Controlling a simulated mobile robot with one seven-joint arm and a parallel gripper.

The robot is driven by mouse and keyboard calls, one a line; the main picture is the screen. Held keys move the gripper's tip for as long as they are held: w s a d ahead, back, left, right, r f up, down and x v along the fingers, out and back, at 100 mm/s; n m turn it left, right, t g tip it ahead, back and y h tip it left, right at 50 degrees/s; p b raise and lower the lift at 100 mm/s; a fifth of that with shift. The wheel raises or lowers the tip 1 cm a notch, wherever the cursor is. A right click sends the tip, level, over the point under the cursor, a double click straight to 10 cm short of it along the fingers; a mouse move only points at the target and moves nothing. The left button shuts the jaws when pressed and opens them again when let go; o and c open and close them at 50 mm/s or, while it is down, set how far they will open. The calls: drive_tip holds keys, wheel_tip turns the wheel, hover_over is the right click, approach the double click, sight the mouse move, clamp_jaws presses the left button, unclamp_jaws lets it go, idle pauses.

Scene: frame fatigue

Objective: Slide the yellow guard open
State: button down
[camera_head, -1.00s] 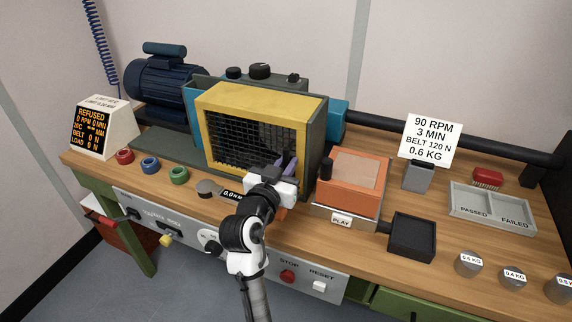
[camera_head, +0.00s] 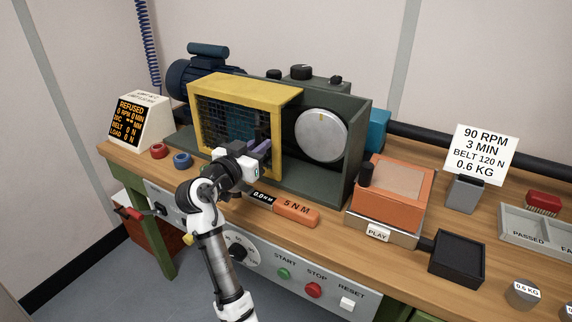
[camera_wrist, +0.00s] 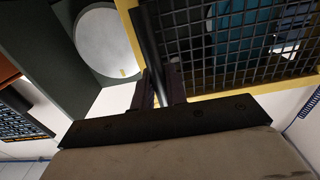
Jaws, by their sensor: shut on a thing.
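The yellow guard (camera_head: 245,94), a frame with dark wire mesh, stands at the front of a dark green housing (camera_head: 358,130). It covers the left part and leaves the right part open, where a round metal disc (camera_head: 321,135) shows. My gripper (camera_head: 262,150) is at the guard's lower right edge. In the wrist view, my gripper's fingers (camera_wrist: 160,92) are shut around a dark upright bar (camera_wrist: 149,42) beside the guard's yellow edge (camera_wrist: 128,8). Where the bar joins the guard is hard to see. The fingertips partly hide the grip.
An orange-handled tool (camera_head: 296,211) marked 5 N M lies in front of the housing. An orange box (camera_head: 393,196) and a black tray (camera_head: 457,258) stand to the right. Red (camera_head: 159,151) and blue (camera_head: 182,160) rings lie left. A blue motor (camera_head: 193,72) is behind.

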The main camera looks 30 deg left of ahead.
sight(253, 133)
drive_tip(key=shift+a+b, duration=0.5)
drive_tip(key=shift+a, duration=1.85)
drive_tip(key=c, duration=1.5)
unclamp_jaws()
drive_tip(key=s+b, duration=0.1)
drive_tip(key=s, duration=0.6)
drive_tip(key=s+b, duration=0.2)
drive_tip(key=s, duration=0.4)
drive_tip(key=shift+s+a, duration=0.2)
drive_tip(key=shift+s, duration=0.15)
